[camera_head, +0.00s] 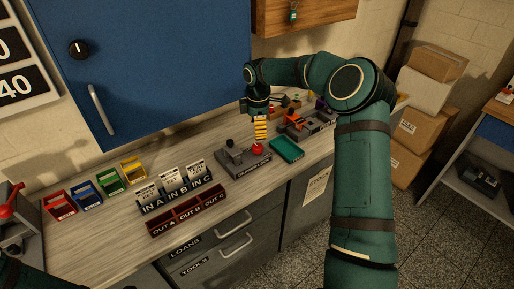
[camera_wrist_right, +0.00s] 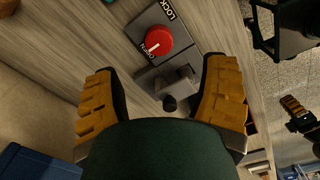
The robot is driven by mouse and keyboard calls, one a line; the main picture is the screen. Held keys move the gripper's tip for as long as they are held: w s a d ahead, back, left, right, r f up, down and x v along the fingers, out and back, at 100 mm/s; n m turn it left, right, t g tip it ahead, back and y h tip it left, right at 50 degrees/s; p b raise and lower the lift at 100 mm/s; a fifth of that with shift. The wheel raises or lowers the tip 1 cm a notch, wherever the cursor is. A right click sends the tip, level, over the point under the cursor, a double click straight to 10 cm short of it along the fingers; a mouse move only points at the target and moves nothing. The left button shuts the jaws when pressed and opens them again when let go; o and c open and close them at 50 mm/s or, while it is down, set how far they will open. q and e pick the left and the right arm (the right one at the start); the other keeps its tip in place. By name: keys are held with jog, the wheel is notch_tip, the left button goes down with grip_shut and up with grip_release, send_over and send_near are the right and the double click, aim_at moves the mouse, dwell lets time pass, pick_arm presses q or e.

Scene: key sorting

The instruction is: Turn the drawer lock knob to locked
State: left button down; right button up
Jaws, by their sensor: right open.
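The red lock knob (camera_head: 257,148) is on a dark grey block (camera_head: 241,163) on the counter. In the right wrist view the red knob (camera_wrist_right: 158,40) carries a white mark on the side toward the OPEN label (camera_wrist_right: 148,55); the LOCK label (camera_wrist_right: 168,10) is on the opposite side. My right gripper (camera_head: 261,131) points down just above the knob. In its wrist view the two yellow fingers (camera_wrist_right: 160,98) are wide apart, with nothing between them, and the knob lies beyond their tips. A yellow fingertip of my left gripper (camera_wrist_right: 292,108) seems to show at the right edge; its opening is unclear.
A black-knobbed lever (camera_wrist_right: 169,103) stands on the same block. A teal tray (camera_head: 286,150) lies right of it. Labelled IN and OUT bins (camera_head: 186,208) and coloured holders (camera_head: 84,195) stand to the left. A blue cabinet (camera_head: 150,55) hangs behind.

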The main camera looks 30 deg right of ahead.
aim_at(257, 146)
notch_tip(257, 146, down, 9)
jog(key=shift+w+b, duration=0.1)
jog(key=shift+b, duration=0.75)
jog(key=c, duration=1.2)
